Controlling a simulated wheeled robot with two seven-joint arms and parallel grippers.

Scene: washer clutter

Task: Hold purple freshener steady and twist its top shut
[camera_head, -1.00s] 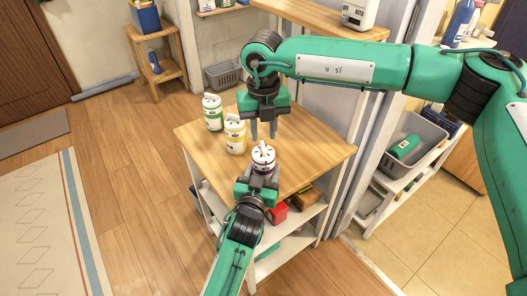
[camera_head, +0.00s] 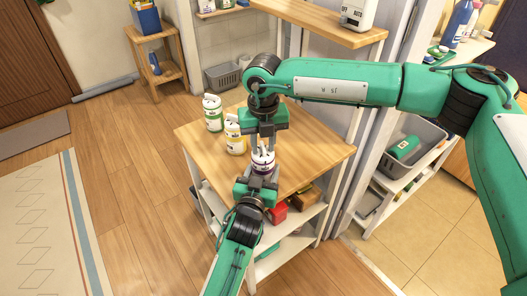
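The purple freshener (camera_head: 262,161) is a white can with a purple band, upright near the front corner of the wooden table top. My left gripper (camera_head: 262,172) reaches it from the front, with its fingers at both sides of the can's lower body, apparently shut on it. My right gripper (camera_head: 262,149) points straight down over the can. Its fingers are apart, one at each side of the can's top, and partly hide it. I see no clear contact between these fingers and the top.
A yellow freshener (camera_head: 235,138) and a green freshener (camera_head: 213,116) stand to the left on the table top (camera_head: 310,150). The table's right part is clear. Red and brown boxes sit on the shelf below. A grey bin (camera_head: 424,135) stands at the right.

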